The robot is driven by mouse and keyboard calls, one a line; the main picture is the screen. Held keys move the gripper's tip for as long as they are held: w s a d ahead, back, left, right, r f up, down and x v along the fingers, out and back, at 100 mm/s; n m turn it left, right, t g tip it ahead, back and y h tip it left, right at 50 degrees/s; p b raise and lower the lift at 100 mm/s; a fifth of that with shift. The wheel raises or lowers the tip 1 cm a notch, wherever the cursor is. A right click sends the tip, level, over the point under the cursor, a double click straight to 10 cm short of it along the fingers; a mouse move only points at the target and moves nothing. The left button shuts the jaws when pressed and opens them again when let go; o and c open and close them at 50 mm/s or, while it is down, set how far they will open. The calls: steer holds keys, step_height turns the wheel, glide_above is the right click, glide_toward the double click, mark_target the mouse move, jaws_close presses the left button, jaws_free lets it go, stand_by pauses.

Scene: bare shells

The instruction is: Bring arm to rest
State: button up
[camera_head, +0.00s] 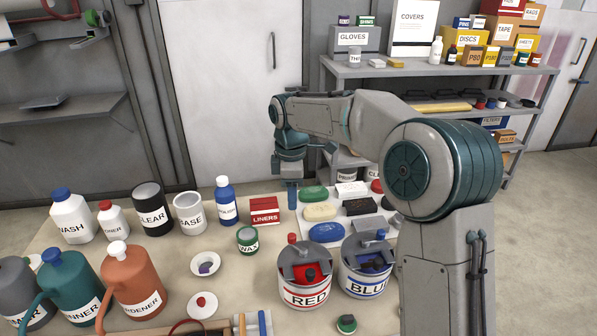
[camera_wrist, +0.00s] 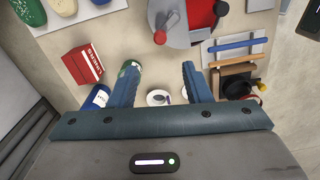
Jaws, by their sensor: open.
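My arm reaches out over the far side of the table, bent at the elbow. My gripper (camera_head: 291,197) hangs pointing down beside the red LINERS box (camera_head: 264,210). In the wrist view my gripper (camera_wrist: 157,82) shows two blue fingers apart, with nothing between them but the table and a small white dish (camera_wrist: 159,98) below. The LINERS box (camera_wrist: 83,66) lies to the left of the fingers there. The gripper is open and empty, above the table top.
The table (camera_head: 240,290) holds the RED can (camera_head: 305,292), BLUE can (camera_head: 367,285), WAX tin (camera_head: 247,240), blue bottle (camera_head: 226,205), several jugs and bottles at left, and a white board with coloured pads (camera_head: 320,212). A loaded shelf unit (camera_head: 400,70) stands behind.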

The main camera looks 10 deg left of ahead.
steer(key=s+d+m+t, duration=0.3)
steer(key=s+d+m, duration=1.6)
steer(key=s+d, duration=0.4)
steer(key=s, duration=0.4)
steer(key=shift+m, duration=0.3)
steer(key=shift+a, duration=0.1)
